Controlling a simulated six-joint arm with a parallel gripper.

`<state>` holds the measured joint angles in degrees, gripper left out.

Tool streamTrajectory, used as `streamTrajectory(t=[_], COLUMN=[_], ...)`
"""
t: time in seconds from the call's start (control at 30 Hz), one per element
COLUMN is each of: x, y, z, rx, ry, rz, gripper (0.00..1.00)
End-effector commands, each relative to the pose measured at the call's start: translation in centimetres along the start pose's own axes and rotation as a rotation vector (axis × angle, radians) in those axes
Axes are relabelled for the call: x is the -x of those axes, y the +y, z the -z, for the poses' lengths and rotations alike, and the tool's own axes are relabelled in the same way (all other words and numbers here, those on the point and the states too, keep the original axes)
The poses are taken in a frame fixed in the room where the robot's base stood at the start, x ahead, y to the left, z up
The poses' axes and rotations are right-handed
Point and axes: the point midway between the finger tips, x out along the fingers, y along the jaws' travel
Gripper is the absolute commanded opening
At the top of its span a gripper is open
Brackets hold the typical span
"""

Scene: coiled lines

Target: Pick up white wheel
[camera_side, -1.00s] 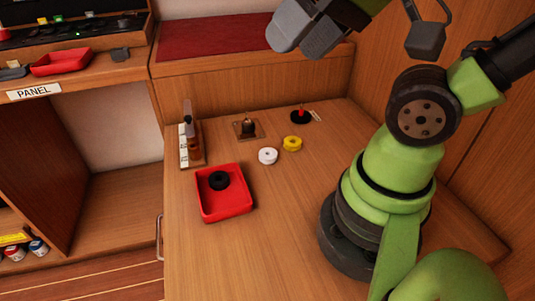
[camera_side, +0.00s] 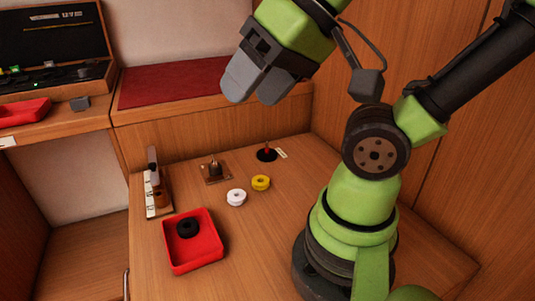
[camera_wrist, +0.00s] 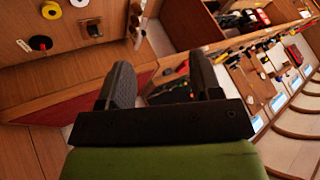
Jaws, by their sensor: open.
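The white wheel (camera_side: 236,198) is a small coil lying flat on the wooden table in the side view. It sits just left of and nearer than a yellow coil (camera_side: 261,183). In the wrist view the white wheel (camera_wrist: 79,3) is cut off by the top edge, beside the yellow coil (camera_wrist: 51,10). My gripper (camera_side: 257,95) is high above the table, well away from the white wheel. Its two grey fingers stand apart. The wrist view shows the open fingers (camera_wrist: 162,75) with nothing held between them.
A red tray (camera_side: 196,251) holding a black coil (camera_side: 187,228) stands left of the white wheel. Behind are a stand with a brown handle (camera_side: 159,186), a small square-based fitting (camera_side: 214,170) and a black disc with a red peg (camera_side: 267,153). The front table area is clear.

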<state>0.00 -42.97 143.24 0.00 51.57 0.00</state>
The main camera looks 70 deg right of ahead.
Motion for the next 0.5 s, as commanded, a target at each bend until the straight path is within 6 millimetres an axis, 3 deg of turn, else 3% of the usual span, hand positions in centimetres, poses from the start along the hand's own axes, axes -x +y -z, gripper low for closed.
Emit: streamTrajectory(t=[0.07,0.37,0.5], x=[0.0,-0.1,-1.3], y=[0.0,0.0,0.6], z=[0.0,0.1,1.4], rx=[0.000,-0.001,-0.006], ry=[0.000,-0.003,-0.037], rz=[0.000,-0.005,-0.056], gripper=[0.75,0.75,0.75])
